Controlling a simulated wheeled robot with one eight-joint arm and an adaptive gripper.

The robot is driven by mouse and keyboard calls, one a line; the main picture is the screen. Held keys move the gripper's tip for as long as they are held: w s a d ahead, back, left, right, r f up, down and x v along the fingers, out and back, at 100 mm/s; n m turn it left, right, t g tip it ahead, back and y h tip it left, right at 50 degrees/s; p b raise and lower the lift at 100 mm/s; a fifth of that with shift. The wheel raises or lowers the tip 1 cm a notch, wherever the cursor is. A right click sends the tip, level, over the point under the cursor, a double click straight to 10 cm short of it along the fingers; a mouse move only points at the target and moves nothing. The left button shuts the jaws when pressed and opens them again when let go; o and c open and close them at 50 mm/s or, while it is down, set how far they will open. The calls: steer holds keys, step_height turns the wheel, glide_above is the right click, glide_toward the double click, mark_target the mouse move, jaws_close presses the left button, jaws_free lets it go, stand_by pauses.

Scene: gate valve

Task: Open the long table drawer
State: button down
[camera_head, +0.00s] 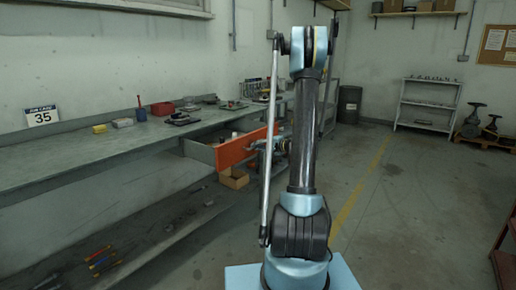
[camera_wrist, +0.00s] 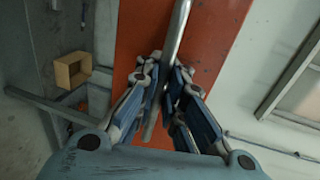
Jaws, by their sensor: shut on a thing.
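The long drawer has an orange front (camera_head: 232,152) and sticks out from under the table, with its grey side wall (camera_head: 197,152) and part of its inside showing in the head view. In the wrist view the orange front (camera_wrist: 215,45) fills the middle, with a metal bar handle (camera_wrist: 179,30) running across it. My gripper (camera_wrist: 167,78) is shut on this handle, one finger on each side of the bar. In the head view my gripper (camera_head: 281,147) is at the right end of the drawer front, partly hidden behind my arm.
The long grey workbench (camera_head: 80,150) runs along the left wall, with several tools and a "35" sign (camera_head: 42,116) on top. A cardboard box (camera_head: 234,179) stands below the drawer; it also shows in the wrist view (camera_wrist: 72,70).

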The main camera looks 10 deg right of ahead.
steer(key=c, duration=1.7)
jaws_free()
steer(key=shift+w, duration=0.1)
steer(key=v, duration=1.2)
steer(key=shift+f, duration=0.1)
